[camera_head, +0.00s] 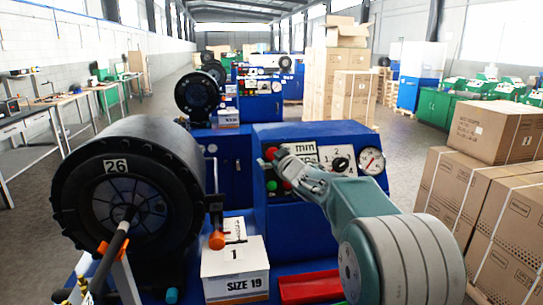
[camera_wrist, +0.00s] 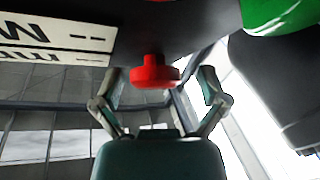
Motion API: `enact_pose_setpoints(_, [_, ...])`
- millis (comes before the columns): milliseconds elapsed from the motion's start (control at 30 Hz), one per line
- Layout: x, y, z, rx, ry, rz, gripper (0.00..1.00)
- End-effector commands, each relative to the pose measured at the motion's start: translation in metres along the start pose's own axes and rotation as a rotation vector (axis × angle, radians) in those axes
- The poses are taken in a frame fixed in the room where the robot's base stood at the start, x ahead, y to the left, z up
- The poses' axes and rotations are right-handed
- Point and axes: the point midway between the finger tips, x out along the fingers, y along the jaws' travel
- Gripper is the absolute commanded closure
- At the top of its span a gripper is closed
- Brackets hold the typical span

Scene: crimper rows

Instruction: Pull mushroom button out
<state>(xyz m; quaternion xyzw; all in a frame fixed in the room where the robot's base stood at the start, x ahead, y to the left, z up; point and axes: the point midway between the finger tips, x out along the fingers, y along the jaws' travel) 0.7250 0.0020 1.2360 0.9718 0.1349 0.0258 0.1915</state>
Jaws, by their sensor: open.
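The red mushroom button (camera_wrist: 153,73) sticks out of the dark panel face in the wrist view. My gripper (camera_wrist: 159,78) is open, with one finger to the left of the button and one to the right. Gaps show between the fingers and the button's head, and I see no contact. In the head view the red button (camera_head: 270,153) shows at the upper left of the blue control panel (camera_head: 325,137). My gripper (camera_head: 284,160) is close in front of it there, and its fingertips are small and hard to make out.
A white label (camera_wrist: 55,38) and a green button (camera_wrist: 270,14) lie near the red one. A gauge (camera_head: 371,161) sits on the panel's right. The big black crimper head (camera_head: 125,190), a SIZE 19 box (camera_head: 235,272) and stacked cartons (camera_head: 497,132) stand around.

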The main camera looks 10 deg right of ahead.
Motion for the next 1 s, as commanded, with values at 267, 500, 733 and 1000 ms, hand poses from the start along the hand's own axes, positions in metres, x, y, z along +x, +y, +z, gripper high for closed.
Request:
enact_pose_setpoints(267, [0.003, 0.000, 0.000, 0.000, 0.000, 0.000, 0.07])
enact_pose_setpoints(500, [0.003, 0.000, 0.000, 0.000, 0.000, 0.000, 1.00])
enact_pose_setpoints(733, [0.002, -0.001, -0.002, -0.001, 0.001, 0.000, 1.00])
enact_pose_setpoints(1000, [-0.007, -0.001, -0.009, -0.002, 0.003, -0.001, 1.00])
